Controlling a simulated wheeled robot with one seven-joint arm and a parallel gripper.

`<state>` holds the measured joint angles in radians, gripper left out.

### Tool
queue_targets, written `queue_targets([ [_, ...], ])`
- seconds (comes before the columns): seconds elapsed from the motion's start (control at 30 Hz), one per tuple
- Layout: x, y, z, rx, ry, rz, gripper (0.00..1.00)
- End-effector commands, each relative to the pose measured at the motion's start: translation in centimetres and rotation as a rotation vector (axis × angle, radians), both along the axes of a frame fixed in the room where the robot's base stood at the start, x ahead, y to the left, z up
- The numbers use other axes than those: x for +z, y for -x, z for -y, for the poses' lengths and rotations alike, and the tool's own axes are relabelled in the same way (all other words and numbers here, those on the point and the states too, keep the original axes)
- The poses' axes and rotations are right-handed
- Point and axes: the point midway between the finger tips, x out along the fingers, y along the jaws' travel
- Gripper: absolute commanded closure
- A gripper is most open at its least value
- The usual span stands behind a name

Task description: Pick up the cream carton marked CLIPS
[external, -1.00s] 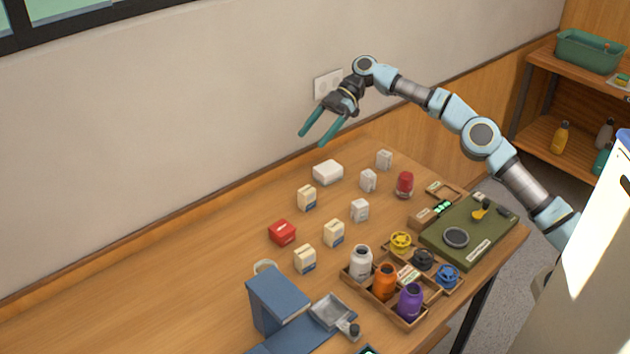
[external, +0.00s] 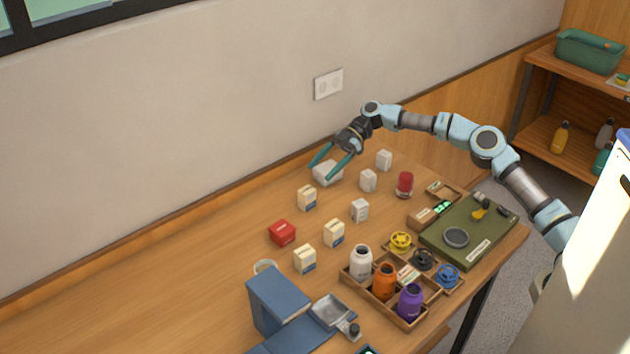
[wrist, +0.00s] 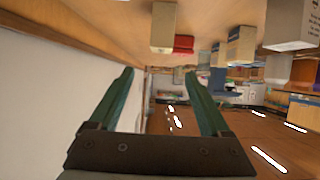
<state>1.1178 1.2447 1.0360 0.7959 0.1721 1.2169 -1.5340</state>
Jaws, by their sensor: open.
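Three cream cartons with dark blue bands stand on the table: one at the back (external: 307,199), one in the middle (external: 334,234) and one in front (external: 305,260). Their lettering is too small to read, so I cannot tell which is marked CLIPS. My gripper (external: 322,172) is open and empty, over the back of the table and overlapping the white box (external: 328,177) in the external view. The back cream carton is just in front of its fingers there. In the wrist view the open fingers (wrist: 160,73) have nothing between them, and a cream carton (wrist: 164,30) shows beyond them.
Several white cartons, one here (external: 360,211), stand right of the cream ones. A red box (external: 282,232) is left, a red jar (external: 405,185) right. A wooden tray (external: 411,322) holds bottles and spools. A blue box (external: 278,300) stands in front. The table's left side is clear.

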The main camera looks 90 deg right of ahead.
Motion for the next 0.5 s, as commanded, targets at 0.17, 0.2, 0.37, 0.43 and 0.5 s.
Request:
queue_targets([
  [0.17,-3.1,-0.3,-0.3,0.001,0.000,0.000,0.19],
  [0.2,-3.3,-0.5,-0.6,0.003,0.001,0.001,0.19],
  [0.37,-4.2,-1.9,-2.0,0.004,0.000,0.000,0.19],
  [0.43,-4.7,-2.7,-2.8,0.002,0.000,0.000,0.19],
  [0.5,-5.1,-3.2,-3.3,0.002,0.000,0.000,0.19],
])
